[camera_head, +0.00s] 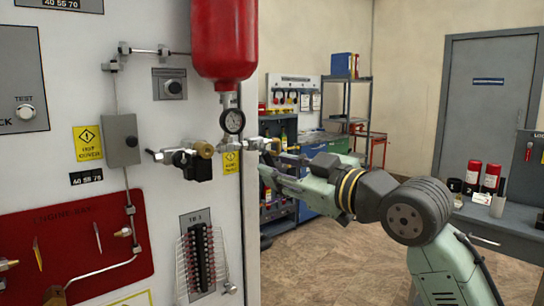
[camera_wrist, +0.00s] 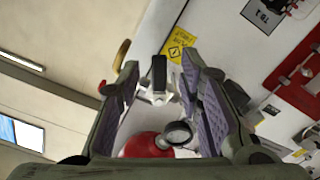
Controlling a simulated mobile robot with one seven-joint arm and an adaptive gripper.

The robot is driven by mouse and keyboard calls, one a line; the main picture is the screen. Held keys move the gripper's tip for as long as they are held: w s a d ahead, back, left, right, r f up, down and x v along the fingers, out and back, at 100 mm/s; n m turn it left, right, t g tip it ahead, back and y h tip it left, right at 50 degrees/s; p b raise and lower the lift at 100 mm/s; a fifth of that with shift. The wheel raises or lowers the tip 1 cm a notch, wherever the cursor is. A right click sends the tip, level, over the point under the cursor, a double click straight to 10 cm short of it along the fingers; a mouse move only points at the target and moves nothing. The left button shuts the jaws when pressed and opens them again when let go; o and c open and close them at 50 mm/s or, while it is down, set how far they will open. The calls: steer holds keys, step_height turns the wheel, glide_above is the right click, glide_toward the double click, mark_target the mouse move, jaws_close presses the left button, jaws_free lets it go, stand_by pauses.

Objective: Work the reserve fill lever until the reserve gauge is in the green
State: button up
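The red reserve bottle (camera_head: 224,40) hangs on the panel's right edge, with the round reserve gauge (camera_head: 232,121) below it. The gauge face is too small to read; in the wrist view the gauge (camera_wrist: 178,135) is seen at an angle. My gripper (camera_head: 268,160) is at the fittings right of the gauge, partly hidden. In the wrist view my gripper (camera_wrist: 160,75) is open. A black-ended part (camera_wrist: 158,72), which looks like the fill lever, stands between the fingers with visible gaps on both sides. The red bottle (camera_wrist: 148,145) shows lower between the fingers.
The white panel (camera_head: 160,210) carries a grey box (camera_head: 120,140), a brass valve (camera_head: 204,150) with a black body, pipes and a red plate (camera_head: 70,245). A bench (camera_head: 500,225) with red cans is at right. Open floor (camera_head: 340,260) lies beyond the panel.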

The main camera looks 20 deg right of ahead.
mark_target(270, 165)
steer(key=shift+p+x, duration=0.35)
steer(key=shift+x, duration=1.4)
steer(key=shift+c, duration=0.5)
jaws_close()
